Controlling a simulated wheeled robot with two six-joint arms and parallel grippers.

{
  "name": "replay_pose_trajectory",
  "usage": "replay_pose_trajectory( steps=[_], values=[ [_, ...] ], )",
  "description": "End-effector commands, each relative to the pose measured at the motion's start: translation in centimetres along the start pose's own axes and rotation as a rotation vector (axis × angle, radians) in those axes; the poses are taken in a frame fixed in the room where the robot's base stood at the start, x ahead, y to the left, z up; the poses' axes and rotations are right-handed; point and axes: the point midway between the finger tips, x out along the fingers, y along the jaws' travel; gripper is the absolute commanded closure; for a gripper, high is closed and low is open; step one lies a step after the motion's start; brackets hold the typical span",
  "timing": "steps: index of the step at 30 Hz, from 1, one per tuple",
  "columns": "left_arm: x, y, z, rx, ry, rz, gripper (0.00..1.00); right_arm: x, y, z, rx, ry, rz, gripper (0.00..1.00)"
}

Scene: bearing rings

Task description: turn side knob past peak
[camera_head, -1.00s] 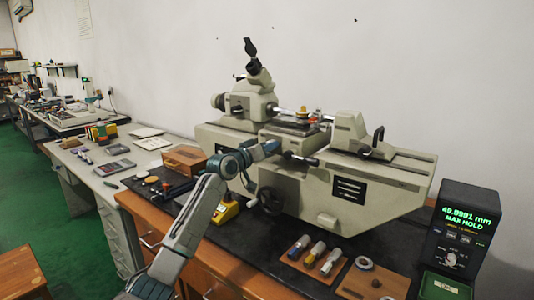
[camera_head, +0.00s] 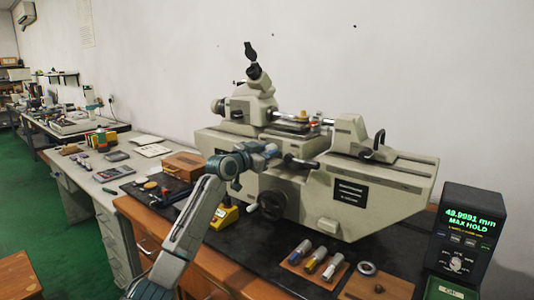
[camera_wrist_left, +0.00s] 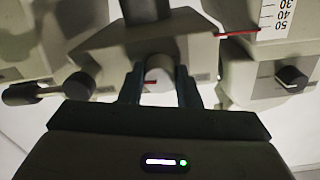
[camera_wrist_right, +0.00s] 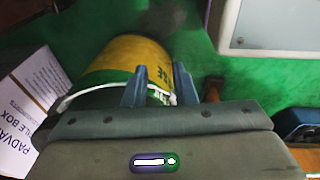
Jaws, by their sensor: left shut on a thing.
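The side knob (camera_wrist_left: 158,72) is a pale round knob with a red mark, on the front of the beige measuring machine (camera_head: 300,185). My left gripper (camera_head: 276,152) reaches the machine's front. In the left wrist view its two dark fingers (camera_wrist_left: 160,88) stand on either side of the knob and are shut on it. The display box (camera_head: 468,235) at right reads 49.9991 mm and MAX HOLD. My right gripper (camera_wrist_right: 161,85) shows only in its wrist view, with its fingers apart and empty.
A black lever (camera_head: 300,162) and a handwheel (camera_head: 272,205) are close to the left gripper. Several cylindrical tools (camera_head: 318,262) lie on a wooden board in front. A metal ring (camera_head: 367,268) is nearby.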

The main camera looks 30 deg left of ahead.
Motion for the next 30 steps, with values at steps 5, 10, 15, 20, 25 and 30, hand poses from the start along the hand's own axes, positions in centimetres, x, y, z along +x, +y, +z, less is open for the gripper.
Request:
replay_pose_trajectory(
  steps=[5, 10, 15, 20, 25, 30],
  values=[
    [0.02, 0.09, 0.22, 0.022, -0.005, 0.002, 0.93, -0.14, 0.00, -0.28, 0.000, 0.004, 0.000, 0.75],
    [0.02, 0.09, 0.22, 0.025, -0.006, 0.003, 0.93, -0.17, 0.00, -0.30, 0.000, 0.004, 0.000, 0.75],
    [0.02, 0.09, 0.22, 0.025, -0.006, 0.003, 0.93, -0.17, 0.00, -0.28, 0.000, 0.004, 0.000, 0.75],
    [0.02, 0.07, 0.19, 0.024, -0.005, 0.002, 0.48, -0.16, 0.00, -0.27, 0.000, 0.003, 0.000, 0.75],
    [0.01, 0.04, 0.10, 0.025, -0.003, 0.001, 0.48, -0.17, 0.00, -0.24, 0.000, 0.003, 0.000, 0.75],
    [-0.31, 0.00, 0.11, 0.026, -0.002, 0.001, 0.48, -0.05, -0.01, -0.13, 0.000, 0.000, 0.000, 0.75]
  ],
)
